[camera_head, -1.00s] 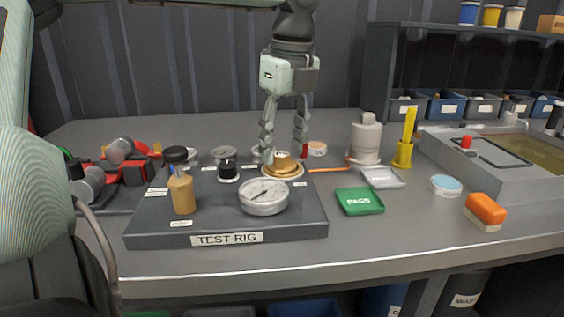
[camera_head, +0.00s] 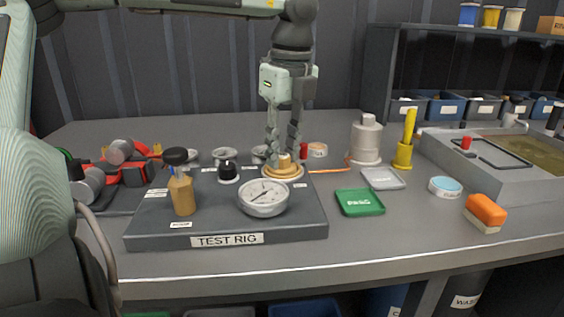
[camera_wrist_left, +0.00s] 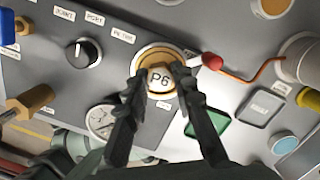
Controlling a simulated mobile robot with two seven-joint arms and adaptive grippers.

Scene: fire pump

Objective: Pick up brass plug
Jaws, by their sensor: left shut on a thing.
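The brass plug (camera_head: 284,160) sits upright in a round brass seat (camera_head: 272,172) at the back right of the dark test rig block (camera_head: 310,213). My right gripper is not in view.
A pressure gauge (camera_head: 263,198) stands in front of the plug, and a brass-bodied part (camera_head: 182,196) with a black top is at left. A black knob (camera_head: 228,172), green pad box (camera_head: 360,202) and grey cylinder (camera_head: 366,140) are nearby.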

